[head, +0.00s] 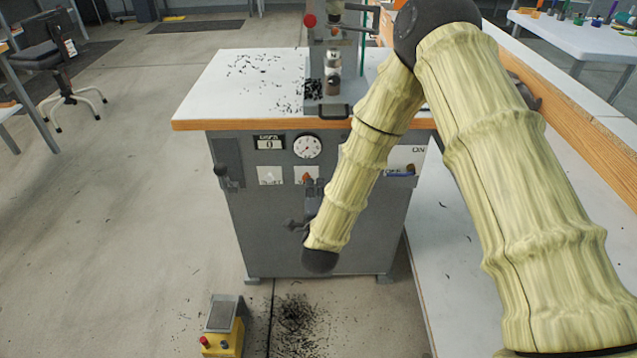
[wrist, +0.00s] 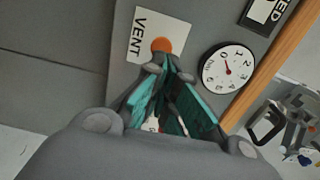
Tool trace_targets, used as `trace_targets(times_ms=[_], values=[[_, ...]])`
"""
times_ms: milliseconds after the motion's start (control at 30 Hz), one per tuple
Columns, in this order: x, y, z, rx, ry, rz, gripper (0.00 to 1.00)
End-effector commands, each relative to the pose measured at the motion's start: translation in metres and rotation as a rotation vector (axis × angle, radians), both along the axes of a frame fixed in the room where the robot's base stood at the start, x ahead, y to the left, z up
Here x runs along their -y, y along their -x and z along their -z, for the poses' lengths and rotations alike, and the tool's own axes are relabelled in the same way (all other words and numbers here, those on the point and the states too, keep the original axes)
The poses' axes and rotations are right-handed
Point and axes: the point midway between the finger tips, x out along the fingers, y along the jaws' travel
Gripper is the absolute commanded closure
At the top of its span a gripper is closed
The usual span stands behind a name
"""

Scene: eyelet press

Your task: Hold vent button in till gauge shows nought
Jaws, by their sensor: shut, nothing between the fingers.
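The orange vent button (wrist: 161,46) sits on a white plate marked VENT (wrist: 146,36) on the grey press cabinet. It also shows in the head view (head: 307,177), partly behind my gripper. My gripper (wrist: 160,70) is shut and empty, its fingertips right at the button's lower edge in the wrist view. I cannot tell whether they touch or press it. In the head view my gripper (head: 312,187) points up at the cabinet front. The round white gauge (wrist: 228,70) is right of the button, with a small red needle; its reading is too small to tell. The gauge also shows in the head view (head: 307,147).
A counter (head: 269,143) reading 0 is left of the gauge. Another white plate (head: 270,175) lies left of the vent plate. An ON/OFF switch plate (head: 405,160) is at the right. A yellow foot pedal (head: 222,325) stands on the floor, with dark scraps beside it.

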Motion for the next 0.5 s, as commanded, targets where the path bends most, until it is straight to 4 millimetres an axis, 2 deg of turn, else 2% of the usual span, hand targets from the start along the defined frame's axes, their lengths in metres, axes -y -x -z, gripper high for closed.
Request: trace_targets(times_ms=[100, 300, 500], values=[[-0.003, 0.023, 0.002, -0.007, 0.0, -0.006, 1.0], [0.003, 0.062, 0.002, -0.009, -0.001, 0.003, 1.0], [0.003, 0.091, 0.002, -0.011, 0.001, 0.003, 1.0]])
